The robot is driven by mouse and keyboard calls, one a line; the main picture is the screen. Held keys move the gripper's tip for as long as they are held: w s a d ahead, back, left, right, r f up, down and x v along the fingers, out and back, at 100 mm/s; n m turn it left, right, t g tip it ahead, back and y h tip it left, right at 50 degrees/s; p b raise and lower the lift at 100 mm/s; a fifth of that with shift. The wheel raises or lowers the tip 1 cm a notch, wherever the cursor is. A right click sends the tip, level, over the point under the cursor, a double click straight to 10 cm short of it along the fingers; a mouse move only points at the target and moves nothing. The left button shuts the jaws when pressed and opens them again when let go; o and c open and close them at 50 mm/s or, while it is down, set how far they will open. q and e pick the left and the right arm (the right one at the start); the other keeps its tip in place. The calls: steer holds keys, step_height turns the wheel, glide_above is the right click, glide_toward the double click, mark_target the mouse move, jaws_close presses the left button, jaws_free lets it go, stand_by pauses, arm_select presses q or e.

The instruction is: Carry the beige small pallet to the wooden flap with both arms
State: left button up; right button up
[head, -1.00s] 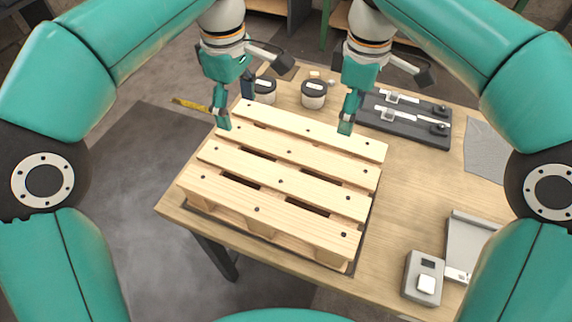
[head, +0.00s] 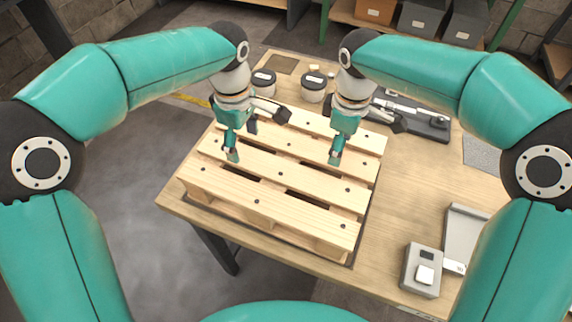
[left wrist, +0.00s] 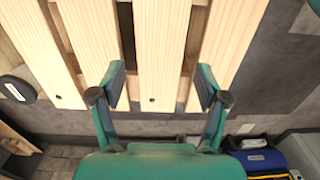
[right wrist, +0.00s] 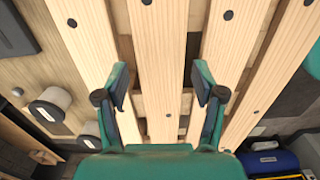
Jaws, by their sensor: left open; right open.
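The beige pallet (head: 270,206) lies flat on the wooden table, its slats running across the head view. My left gripper (head: 241,141) is open and empty over the pallet's left part. In the left wrist view its fingers (left wrist: 160,88) stand on either side of one slat near its end; contact is unclear. My right gripper (head: 338,152) is open and empty over the pallet's right part. In the right wrist view its fingers (right wrist: 160,88) also flank a slat; I cannot tell whether they reach into the gaps. I cannot identify a wooden flap in any view.
The table (head: 400,190) has clear room right of the pallet. Two dark-lidded jars (head: 313,88) stand behind it. A black fixture board (head: 425,122) lies back right, and a grey control box (head: 422,270) stands front right. A blue and yellow case (left wrist: 262,160) shows beyond the table.

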mark_target(246, 155)
arm_select(q)
steer(key=shift+f, duration=2.5)
arm_select(e)
steer(key=shift+f, duration=2.5)
arm_select(q)
steer(key=shift+c, duration=0.3)
arm_select(e)
steer(key=shift+c, duration=0.4)
arm_select(q)
steer(key=c, duration=1.1)
arm_select(e)
steer(key=c, duration=1)
arm_select(q)
jaws_close()
arm_select(e)
jaws_close()
arm_select(q)
steer(key=shift+w+r, duration=0.1)
arm_select(e)
steer(key=shift+w+r, duration=0.1)
